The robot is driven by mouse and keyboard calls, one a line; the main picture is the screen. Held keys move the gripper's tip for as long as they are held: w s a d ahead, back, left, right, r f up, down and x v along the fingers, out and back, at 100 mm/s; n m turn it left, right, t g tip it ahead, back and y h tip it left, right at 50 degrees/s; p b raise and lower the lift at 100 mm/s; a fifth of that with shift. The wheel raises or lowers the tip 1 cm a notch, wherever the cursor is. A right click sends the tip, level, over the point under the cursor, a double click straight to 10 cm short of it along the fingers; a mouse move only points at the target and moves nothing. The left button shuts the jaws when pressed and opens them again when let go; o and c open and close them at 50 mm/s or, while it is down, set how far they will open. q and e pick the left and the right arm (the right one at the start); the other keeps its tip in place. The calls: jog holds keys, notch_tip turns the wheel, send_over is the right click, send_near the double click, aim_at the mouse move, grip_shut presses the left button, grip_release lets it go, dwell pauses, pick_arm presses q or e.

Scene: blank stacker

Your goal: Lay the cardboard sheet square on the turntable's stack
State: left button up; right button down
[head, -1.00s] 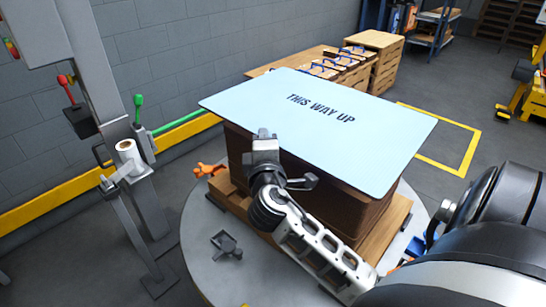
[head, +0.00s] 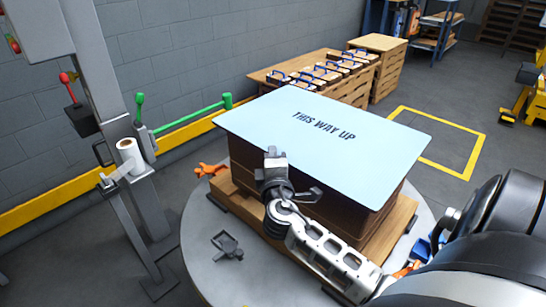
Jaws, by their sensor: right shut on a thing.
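The cardboard sheet (head: 330,140) is pale blue with dark "THIS WAY UP" print facing up. It lies over the brown stack (head: 300,190), covering its top, and its edges reach past the stack's sides. I cannot tell whether it touches the stack. The stack stands on a wooden pallet (head: 392,232) on the round grey turntable (head: 205,262). My right gripper (head: 272,160) is at the sheet's near long edge, shut on it; its fingertips are partly hidden. My left gripper is not in view.
An orange clamp-like part (head: 208,170) sits by the pallet's left corner, and a dark bracket (head: 227,246) lies on the turntable. A grey post (head: 105,80) with a white roll (head: 130,153) stands at left. A wooden table (head: 270,77) with blue-handled items is behind.

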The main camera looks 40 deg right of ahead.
jog(key=c, duration=1.6)
grip_release()
jog(key=shift+f, duration=0.1)
jog(key=shift+o, duration=0.2)
jog(key=v, duration=1.2)
jog(key=s+a+f+m+g+y, duration=0.2)
jog(key=a+f+y, duration=0.5)
jog(key=a+f, duration=0.1)
jog(key=s+a+m+y, duration=0.3)
jog(key=a+y, duration=0.1)
jog(key=a, duration=0.2)
jog(key=s+a+f+m+y, duration=0.1)
jog(key=s+a+m+y, duration=0.2)
jog(key=a, duration=0.3)
jog(key=shift+f+y, duration=0.2)
jog(key=shift+y, duration=0.3)
